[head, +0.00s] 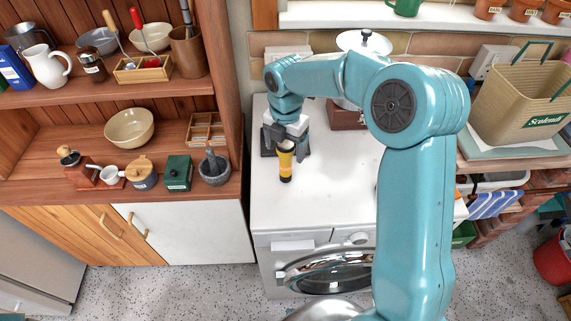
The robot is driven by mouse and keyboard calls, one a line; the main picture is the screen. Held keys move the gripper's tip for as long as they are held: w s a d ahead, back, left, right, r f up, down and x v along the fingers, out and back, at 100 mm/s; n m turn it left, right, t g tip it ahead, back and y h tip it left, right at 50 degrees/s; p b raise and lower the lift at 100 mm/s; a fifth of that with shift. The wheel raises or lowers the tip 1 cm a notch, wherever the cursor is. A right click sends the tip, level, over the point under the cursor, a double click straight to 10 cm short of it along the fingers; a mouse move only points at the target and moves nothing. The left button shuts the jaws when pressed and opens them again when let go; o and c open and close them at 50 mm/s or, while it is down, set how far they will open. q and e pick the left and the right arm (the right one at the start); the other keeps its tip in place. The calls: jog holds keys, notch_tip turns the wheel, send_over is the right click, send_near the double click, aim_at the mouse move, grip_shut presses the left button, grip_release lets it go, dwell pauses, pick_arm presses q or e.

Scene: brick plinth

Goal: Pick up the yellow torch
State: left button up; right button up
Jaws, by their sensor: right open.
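The fingers are open. I cannot tell whether either finger touches the torch. The gripper hides part of the torch's far end. My left gripper is not in view.
A wooden dresser (232,100) with crockery stands close on the left. A brown box (345,118) lies behind my arm on the machine top. A woven basket (520,100) stands at the right. The machine top in front of the torch is clear.

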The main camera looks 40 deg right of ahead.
jog(key=shift+f, duration=0.35)
grip_shut()
jog(key=shift+w, duration=0.1)
jog(key=shift+r, duration=0.15)
